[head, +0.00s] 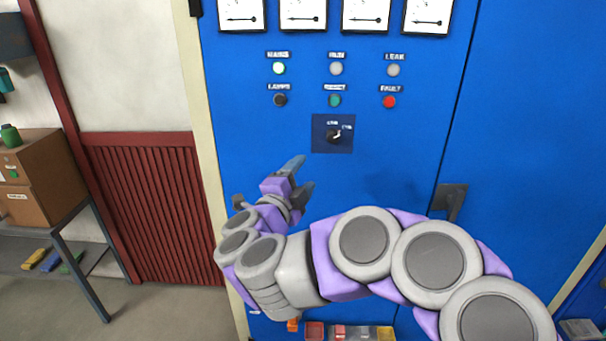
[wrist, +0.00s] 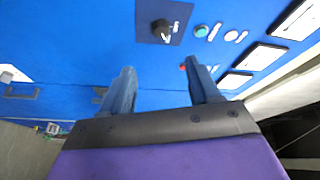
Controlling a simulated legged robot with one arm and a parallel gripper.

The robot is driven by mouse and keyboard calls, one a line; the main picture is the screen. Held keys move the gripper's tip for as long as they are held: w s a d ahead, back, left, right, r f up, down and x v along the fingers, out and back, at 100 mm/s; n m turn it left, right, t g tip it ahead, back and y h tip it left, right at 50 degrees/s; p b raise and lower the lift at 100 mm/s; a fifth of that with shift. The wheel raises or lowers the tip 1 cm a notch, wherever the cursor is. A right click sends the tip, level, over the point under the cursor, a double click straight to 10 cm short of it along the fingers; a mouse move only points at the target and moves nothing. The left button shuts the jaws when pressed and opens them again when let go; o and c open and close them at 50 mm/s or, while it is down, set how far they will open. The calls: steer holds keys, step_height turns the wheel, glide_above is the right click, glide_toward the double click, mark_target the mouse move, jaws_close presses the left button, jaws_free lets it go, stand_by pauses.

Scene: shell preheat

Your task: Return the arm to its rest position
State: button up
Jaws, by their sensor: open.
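My gripper (head: 301,179) is open and empty, raised in front of the blue cabinet (head: 245,150) in the head view. Its two fingers also show spread apart in the wrist view (wrist: 164,88). My arm reaches in from the lower right and bends up at the wrist. The rotary switch (head: 334,135) sits on a dark square plate above and right of my gripper, apart from it. In the wrist view the same switch (wrist: 161,29) lies beyond the gap between the fingers.
Several gauges (head: 303,15) line the cabinet top, with lamps and buttons such as the red one (head: 389,101) below. A door handle (head: 450,199) is at right. Small coloured bins (head: 314,331) stand low in front. A bench with brown drawers (head: 38,180) is at left.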

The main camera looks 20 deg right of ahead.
steer(key=a+n+t+y+b, duration=0.4)
steer(key=a+n+y+b, duration=0.1)
steer(key=a+n+y, duration=0.7)
steer(key=s+a+f+n+g+y+b, duration=0.2)
steer(key=s+a+f+n+g+y, duration=0.15)
steer(key=s+f, duration=0.2)
steer(key=s+a+f+n+g+y+b, duration=0.25)
steer(key=s+a+f+n, duration=0.2)
steer(key=f, duration=0.25)
steer(key=s+d+f+n+g+h+b, duration=0.1)
steer(key=s+d+f+g, duration=0.3)
steer(key=s, duration=0.6)
steer(key=s+d+f+g+h+b, duration=0.2)
steer(key=s+d+f+g, duration=0.3)
steer(key=s+d+f, duration=0.2)
steer(key=s+d+f+n+g+h+b, duration=0.1)
steer(key=s+d+f+g+h+b, duration=0.1)
steer(key=s+d+f+g, duration=0.3)
steer(key=s+d+f, duration=0.1)
steer(key=s+f, duration=0.3)
steer(key=s, duration=0.3)
steer(key=shift+s+d+f+n+h, duration=0.15)
steer(key=shift+s+d+n+h, duration=0.15)
steer(key=shift+s, duration=0.1)
